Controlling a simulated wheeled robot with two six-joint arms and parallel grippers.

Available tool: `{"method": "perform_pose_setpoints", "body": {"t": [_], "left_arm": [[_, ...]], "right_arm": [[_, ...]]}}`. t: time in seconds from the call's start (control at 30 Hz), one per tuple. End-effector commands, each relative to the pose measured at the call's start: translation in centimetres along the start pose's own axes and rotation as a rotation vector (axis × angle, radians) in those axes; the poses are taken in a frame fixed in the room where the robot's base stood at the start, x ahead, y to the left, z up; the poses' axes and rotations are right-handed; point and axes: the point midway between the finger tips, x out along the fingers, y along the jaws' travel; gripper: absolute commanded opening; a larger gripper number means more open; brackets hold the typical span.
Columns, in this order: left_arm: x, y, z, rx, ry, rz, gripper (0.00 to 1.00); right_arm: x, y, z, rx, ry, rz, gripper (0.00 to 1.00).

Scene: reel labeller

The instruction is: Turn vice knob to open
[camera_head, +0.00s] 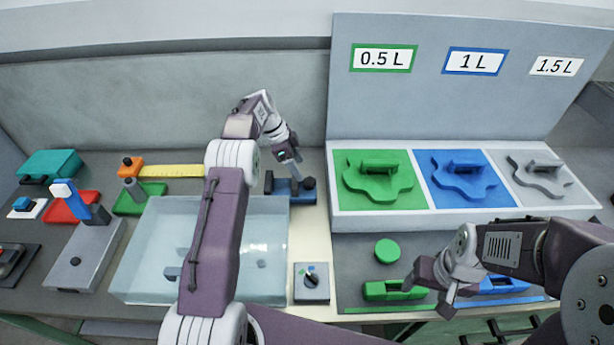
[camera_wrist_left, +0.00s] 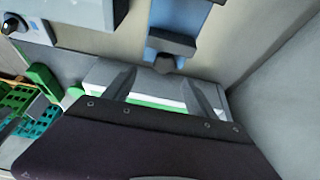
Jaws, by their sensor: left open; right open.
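The vice (camera_head: 290,190) is a small blue base with dark jaws, standing right of the clear tank in the head view. I take the dark round piece (camera_head: 308,183) at its right end as its knob. In the left wrist view the blue vice (camera_wrist_left: 182,22) is at the top middle, with a dark block and a round end. My left gripper (camera_head: 291,160) points down just above the vice; its fingers (camera_wrist_left: 160,92) are apart with nothing clearly held. My right gripper (camera_head: 430,292) is open at the lower right, away from the vice.
A clear tank (camera_head: 140,255) stands left of the vice, partly behind my left arm. A grey box with a dial (camera_head: 312,285) sits in front. A divided tray (camera_head: 338,222) with green, blue and grey pieces stands right, below a labelled panel (camera_head: 460,110). A wall rises behind.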

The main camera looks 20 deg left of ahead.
Motion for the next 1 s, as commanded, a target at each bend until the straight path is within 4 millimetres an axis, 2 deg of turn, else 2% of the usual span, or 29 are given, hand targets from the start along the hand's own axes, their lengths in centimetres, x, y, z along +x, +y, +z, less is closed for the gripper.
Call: {"method": "perform_pose_setpoints", "body": {"t": [0.1,0.3,0.43,0.67,0.77,0.9,1.0], "left_arm": [[2.6,0.2,-0.1,0.0,-0.001,0.007,0.65],[6.1,0.1,-0.1,0.0,0.0,0.003,0.65],[7.1,0.0,-0.1,0.0,0.0,0.001,0.65],[7.3,0.0,0.0,0.0,0.0,0.0,0.65],[7.3,0.0,0.0,0.0,0.0,0.0,0.43],[7.3,0.0,0.0,0.0,0.0,-0.001,0.04],[7.3,0.0,0.0,-0.001,0.0,-0.002,0.03]], "right_arm": [[-0.6,0.0,-0.1,0.0,0.0,0.0,0.65],[-1.4,0.0,-0.2,0.0,0.0,0.0,0.65],[-1.5,0.0,-0.2,0.0,0.0,0.0,0.65],[-1.4,0.0,-0.2,0.0,0.0,0.0,0.65],[-1.4,0.0,-0.2,0.0,0.0,0.0,0.65],[-1.4,0.0,-0.2,0.0,0.0,0.0,0.65],[-1.4,0.0,-0.2,0.0,0.0,0.0,0.65]]}}
